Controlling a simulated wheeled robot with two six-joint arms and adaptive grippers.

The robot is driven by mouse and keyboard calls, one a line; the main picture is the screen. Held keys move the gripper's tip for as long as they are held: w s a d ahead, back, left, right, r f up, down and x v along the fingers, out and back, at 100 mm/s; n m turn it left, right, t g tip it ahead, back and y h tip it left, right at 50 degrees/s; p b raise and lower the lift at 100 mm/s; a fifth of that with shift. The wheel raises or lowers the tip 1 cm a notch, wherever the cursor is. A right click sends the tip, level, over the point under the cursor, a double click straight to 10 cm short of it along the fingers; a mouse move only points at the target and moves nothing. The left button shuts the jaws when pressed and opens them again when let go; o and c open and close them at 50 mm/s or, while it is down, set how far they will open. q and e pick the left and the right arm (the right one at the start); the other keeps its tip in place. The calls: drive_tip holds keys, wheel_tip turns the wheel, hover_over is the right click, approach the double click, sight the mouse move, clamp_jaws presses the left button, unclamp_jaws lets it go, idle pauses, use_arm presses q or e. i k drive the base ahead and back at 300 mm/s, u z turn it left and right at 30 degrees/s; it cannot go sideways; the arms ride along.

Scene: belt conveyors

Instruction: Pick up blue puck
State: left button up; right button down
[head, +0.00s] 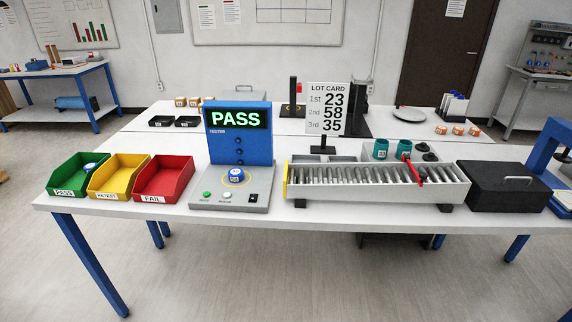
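A blue puck (236,176) with a white label sits inside the yellow ring on the grey base of the tester (240,133), whose screen reads PASS in green. The print on the puck is too small to read surely. A second blue puck (91,168) with a white top lies in the green PASS bin (64,184) at the left. Neither of my grippers shows in the head view.
Yellow RETEST (109,195) and red FAIL (152,198) bins stand left of the tester. Right of it are a roller conveyor (375,199) with teal cups (381,149) and a red lever (412,170), a lot card (327,108) reading 23, 58, 35, and a black box (505,194).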

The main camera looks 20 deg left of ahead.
sight(235, 174)
drive_tip(key=z, duration=0.1)
drive_tip(key=i, duration=1)
drive_tip(key=u, duration=0.95)
drive_tip(key=i, duration=0.55)
drive_tip(key=u, duration=0.6)
